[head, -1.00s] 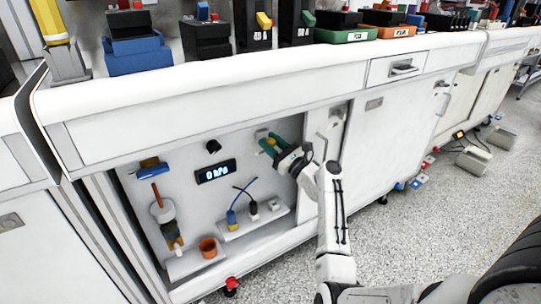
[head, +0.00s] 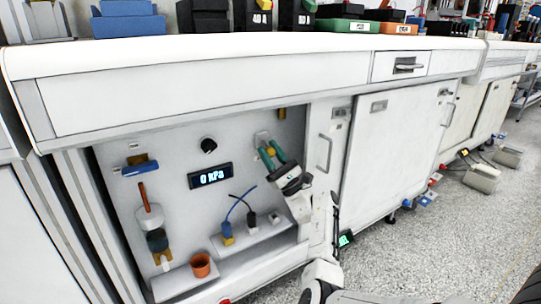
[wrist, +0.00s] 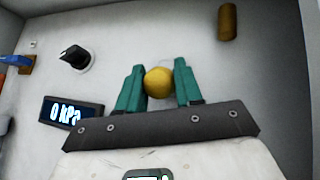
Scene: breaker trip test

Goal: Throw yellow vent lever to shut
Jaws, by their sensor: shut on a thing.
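The yellow vent lever shows as a round yellow knob (wrist: 159,82) in the wrist view, between the two green fingers of my gripper (wrist: 159,66). In the head view the knob (head: 271,152) is small and partly covered by the fingers. My gripper (head: 269,150) is shut on it, in front of the grey back panel in the open bay under the counter. The lever's shaft and pivot are hidden behind the knob and fingers, so its angle cannot be told.
A display (head: 210,176) reads 0 kPa, left of my gripper, with a black dial (head: 208,145) above it. A brass cylinder (wrist: 228,22) sticks out at upper right. Below are a shelf with blue and black plugs and an orange cup (head: 201,265). A cabinet door (head: 390,160) stands right.

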